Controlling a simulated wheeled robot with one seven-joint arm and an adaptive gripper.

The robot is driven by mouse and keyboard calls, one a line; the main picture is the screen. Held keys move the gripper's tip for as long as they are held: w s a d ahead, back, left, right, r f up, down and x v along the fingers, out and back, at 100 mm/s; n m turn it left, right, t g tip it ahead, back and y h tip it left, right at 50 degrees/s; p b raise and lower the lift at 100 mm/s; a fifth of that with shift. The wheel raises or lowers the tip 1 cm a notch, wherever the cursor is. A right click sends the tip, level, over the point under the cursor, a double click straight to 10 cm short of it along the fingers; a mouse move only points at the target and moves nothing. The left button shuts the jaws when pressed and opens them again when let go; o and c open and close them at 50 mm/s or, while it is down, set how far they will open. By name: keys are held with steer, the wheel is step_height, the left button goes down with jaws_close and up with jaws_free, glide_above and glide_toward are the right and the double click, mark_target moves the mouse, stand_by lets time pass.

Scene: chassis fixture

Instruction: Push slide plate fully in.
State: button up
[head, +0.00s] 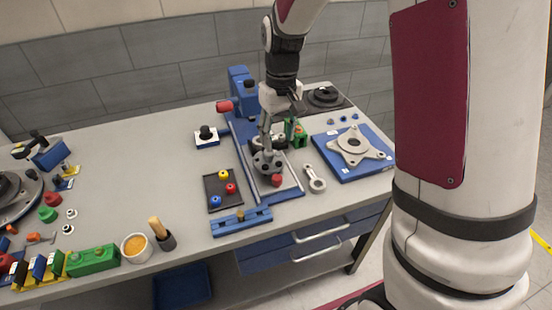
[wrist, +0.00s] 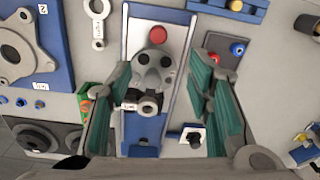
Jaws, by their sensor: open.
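The slide plate (head: 290,183) is a light grey plate between the rails of a long blue fixture (head: 241,130). A red knob (head: 277,180) stands at its near end, and a grey part with round holes (head: 267,163) sits on it. In the wrist view the plate (wrist: 178,32), knob (wrist: 158,33) and grey part (wrist: 152,72) are upright in the middle. My gripper (head: 266,146) is above the fixture, pointing down. In the wrist view my gripper (wrist: 163,66) is open and empty, with green-padded fingers on either side of the fixture. The plate's far end is partly hidden.
A dark tray with coloured knobs (head: 211,194) lies left of the fixture, and a blue bar (head: 241,222) in front. A metal link (head: 315,179) and a blue board with a flange (head: 335,165) are right. A green block (head: 301,138) stands close beside my gripper.

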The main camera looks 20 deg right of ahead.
mark_target(277, 177)
step_height(277, 177, down, 15)
steer(key=shift+a+r+p, duration=0.1)
steer(key=shift+p, duration=0.75)
steer(key=shift+c, duration=0.5)
jaws_close()
